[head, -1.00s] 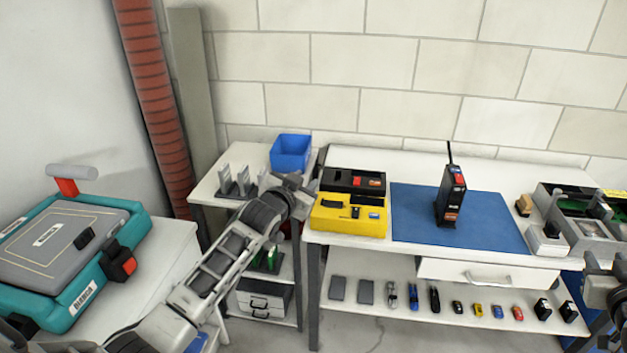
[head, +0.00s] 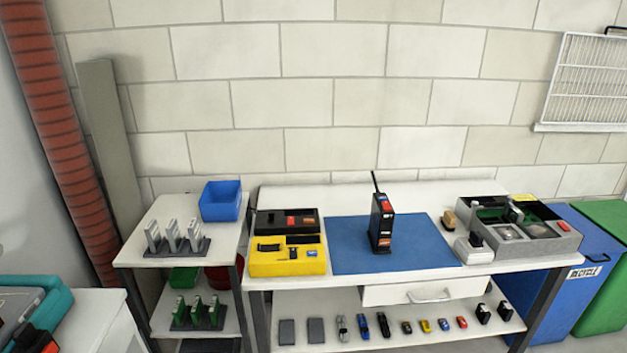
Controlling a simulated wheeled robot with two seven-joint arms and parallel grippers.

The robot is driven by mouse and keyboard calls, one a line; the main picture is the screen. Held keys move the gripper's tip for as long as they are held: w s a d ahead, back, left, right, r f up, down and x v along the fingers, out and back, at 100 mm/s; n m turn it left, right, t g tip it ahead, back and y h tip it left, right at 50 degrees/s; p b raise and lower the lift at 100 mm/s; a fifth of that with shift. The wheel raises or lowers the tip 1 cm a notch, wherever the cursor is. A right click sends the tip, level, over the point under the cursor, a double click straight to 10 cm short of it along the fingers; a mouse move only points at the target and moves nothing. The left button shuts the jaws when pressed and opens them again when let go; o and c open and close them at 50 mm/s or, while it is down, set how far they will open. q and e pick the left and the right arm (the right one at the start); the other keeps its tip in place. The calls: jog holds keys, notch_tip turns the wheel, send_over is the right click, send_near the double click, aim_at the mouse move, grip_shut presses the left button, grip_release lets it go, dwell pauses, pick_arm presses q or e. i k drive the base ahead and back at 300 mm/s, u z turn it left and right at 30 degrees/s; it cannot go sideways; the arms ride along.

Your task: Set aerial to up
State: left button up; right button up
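A black handheld radio (head: 381,222) with red and orange parts stands upright on a blue mat (head: 350,258) on the workbench. Its thin black aerial (head: 375,183) sticks up from the top left of the radio and leans slightly left. Neither of my grippers shows in the head view now.
A yellow case with a black lid (head: 287,268) sits left of the mat. A grey tray (head: 550,247) with parts is to the right, beside a small white device (head: 474,246). Small items lie on the lower shelf (head: 420,333). A blue bin (head: 201,202) stands on the left table.

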aim_at(374, 179)
jog(key=u, duration=0.65)
jog(key=i, duration=1.35)
jog(key=z, duration=2.25)
